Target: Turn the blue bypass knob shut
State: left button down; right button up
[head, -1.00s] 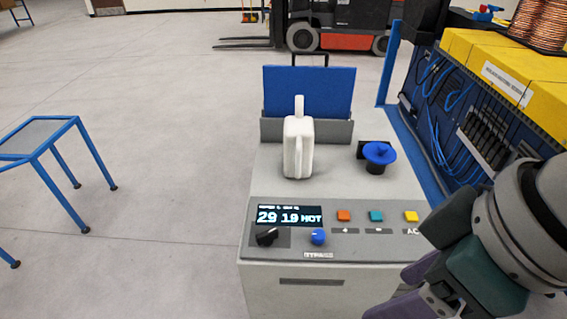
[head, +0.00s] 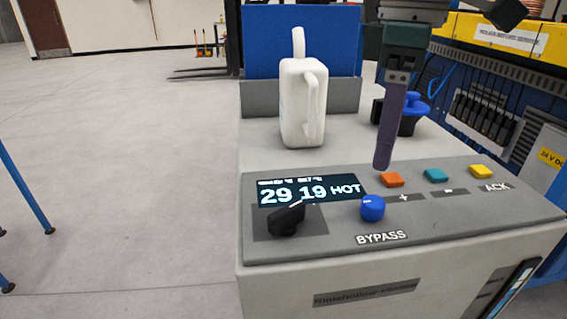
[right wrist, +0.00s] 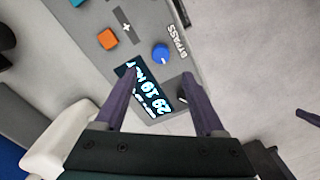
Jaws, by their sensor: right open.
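The blue bypass knob (head: 373,208) sits on the sloped grey panel (head: 440,215), above the BYPASS label. A small pale mark shows at its upper left. The knob also shows in the right wrist view (right wrist: 161,53). My right gripper (head: 383,166) points down above the panel, apart from the knob. It is seen edge-on in the head view. In the right wrist view its two fingers (right wrist: 157,76) are spread with nothing between them, and the knob lies beyond the tips. A purple piece like my left gripper's finger (right wrist: 308,118) shows at that view's right edge.
A black knob (head: 286,220) sits left under the display (head: 310,190), which reads 29 19 HOT. Orange (head: 391,180), teal (head: 436,176) and yellow (head: 481,172) buttons line the panel. A white jug (head: 300,105) and a blue-topped black fitting (head: 412,115) stand behind.

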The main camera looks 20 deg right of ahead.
aim_at(375, 201)
notch_tip(375, 201, down, 9)
jog(key=shift+s+r+b, duration=0.1)
jog(key=shift+b, duration=0.35)
grip_shut()
dwell(0.4)
